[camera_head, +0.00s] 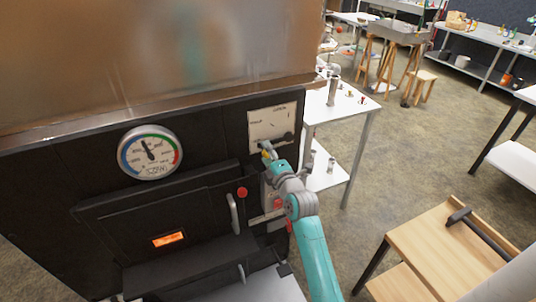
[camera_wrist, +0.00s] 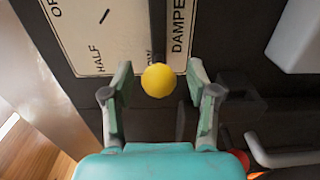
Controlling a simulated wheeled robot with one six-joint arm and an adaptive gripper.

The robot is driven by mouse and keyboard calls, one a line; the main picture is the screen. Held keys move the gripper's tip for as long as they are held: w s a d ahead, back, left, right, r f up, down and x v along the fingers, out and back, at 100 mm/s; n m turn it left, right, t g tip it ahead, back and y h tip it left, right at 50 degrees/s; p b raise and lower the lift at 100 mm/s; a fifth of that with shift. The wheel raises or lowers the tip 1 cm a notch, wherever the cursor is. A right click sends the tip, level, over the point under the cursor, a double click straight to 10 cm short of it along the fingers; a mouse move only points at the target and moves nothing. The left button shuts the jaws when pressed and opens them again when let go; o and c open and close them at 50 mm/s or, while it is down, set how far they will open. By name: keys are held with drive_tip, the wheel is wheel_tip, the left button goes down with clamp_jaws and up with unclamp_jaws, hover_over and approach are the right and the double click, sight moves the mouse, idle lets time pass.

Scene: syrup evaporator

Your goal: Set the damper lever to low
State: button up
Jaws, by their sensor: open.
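The damper plate (camera_head: 272,122) is a pale panel on the dark evaporator front, right of the round gauge. In the wrist view the plate (camera_wrist: 92,40) shows the words HALF and DAMPER and a partly cut-off word at upper left. The damper lever is a dark bar (camera_wrist: 157,35) ending in a yellow ball knob (camera_wrist: 158,80). It crosses the plate beside a partly hidden word ending in W. My gripper (camera_wrist: 160,92) is open, with one finger on each side of the knob and visible gaps. In the head view my gripper (camera_head: 267,152) is at the plate's lower edge.
A round gauge (camera_head: 150,152), a firebox door with a handle (camera_head: 233,214) and a red button (camera_head: 242,192) are on the front. A white table (camera_head: 350,105) stands to the right. A wooden bench (camera_head: 440,250) is at lower right. Open floor lies between.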

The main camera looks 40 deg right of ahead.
drive_tip(key=shift+a, duration=0.1)
drive_tip(key=v, duration=1.2)
drive_tip(key=shift+r, duration=0.1)
drive_tip(key=s+a+f+m+g+y, duration=0.1)
drive_tip(key=s+a+f+m, duration=0.35)
drive_tip(key=s+a, duration=0.3)
drive_tip(key=s+a+f+m+y, duration=0.1)
drive_tip(key=s+a+f+m, duration=0.2)
drive_tip(key=s+a+f, duration=0.45)
drive_tip(key=s+a+r+m+y, duration=0.1)
drive_tip(key=s+a+m, duration=0.1)
drive_tip(key=s, duration=0.5)
drive_tip(key=s+a+r+m+g+y, duration=0.1)
drive_tip(key=s+a+r+m, duration=0.1)
drive_tip(key=s, duration=0.6)
drive_tip(key=s+a+r+m+y, duration=0.1)
drive_tip(key=s+a+m, duration=0.1)
drive_tip(key=s, duration=0.6)
drive_tip(key=shift+a+r+m+g, duration=0.3)
drive_tip(key=shift+a+r+m, duration=0.05)
drive_tip(key=shift+m, duration=0.4)
